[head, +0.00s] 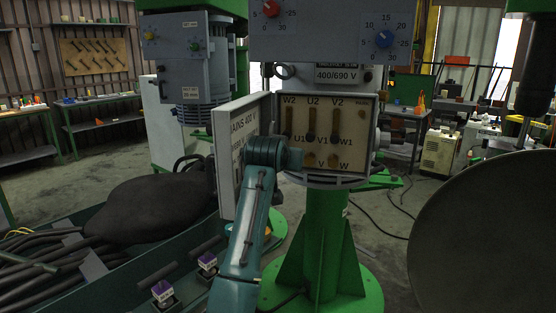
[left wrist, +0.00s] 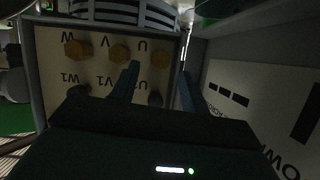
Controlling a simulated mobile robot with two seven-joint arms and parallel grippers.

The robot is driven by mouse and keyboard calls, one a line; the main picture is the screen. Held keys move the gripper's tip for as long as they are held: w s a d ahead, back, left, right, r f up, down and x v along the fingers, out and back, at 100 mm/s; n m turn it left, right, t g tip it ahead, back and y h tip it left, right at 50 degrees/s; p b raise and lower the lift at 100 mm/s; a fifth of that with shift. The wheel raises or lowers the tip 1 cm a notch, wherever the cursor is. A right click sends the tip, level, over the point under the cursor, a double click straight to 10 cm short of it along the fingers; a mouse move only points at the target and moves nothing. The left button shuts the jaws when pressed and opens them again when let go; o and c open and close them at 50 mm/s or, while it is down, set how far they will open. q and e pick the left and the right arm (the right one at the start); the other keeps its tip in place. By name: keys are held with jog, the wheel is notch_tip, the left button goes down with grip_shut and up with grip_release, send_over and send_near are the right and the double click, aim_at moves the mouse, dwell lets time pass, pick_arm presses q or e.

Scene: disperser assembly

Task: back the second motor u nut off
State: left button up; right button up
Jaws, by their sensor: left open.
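The open terminal box (head: 366,135) has rows labelled W2 U2 V2, U1 V1 W1, and V and W below. In the left wrist view, turned upside down, brass nuts sit at W (left wrist: 77,48), V (left wrist: 118,53) and U (left wrist: 160,58). My left gripper (left wrist: 159,72) is open, its two blue fingers pointing at the panel either side of the U nut. I cannot tell whether they reach around it. In the head view my left gripper (head: 294,158) is in front of the panel's lower left and hides the U terminal. My right gripper is not in view.
The box's hinged door (head: 238,130) stands open on the left, close to my left arm; it also shows in the left wrist view (left wrist: 245,90). A green pedestal (head: 325,230) carries the box. A large grey disc (head: 490,230) stands at the right. A dark trough with cables (head: 60,250) lies left.

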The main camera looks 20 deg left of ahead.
pick_arm(q)
jog(key=a+b+v, duration=0.1)
jog(key=v, duration=0.6)
jog(key=shift+s+d+r, duration=0.15)
jog(key=shift+s+d, duration=0.3)
jog(key=shift+d, duration=0.1)
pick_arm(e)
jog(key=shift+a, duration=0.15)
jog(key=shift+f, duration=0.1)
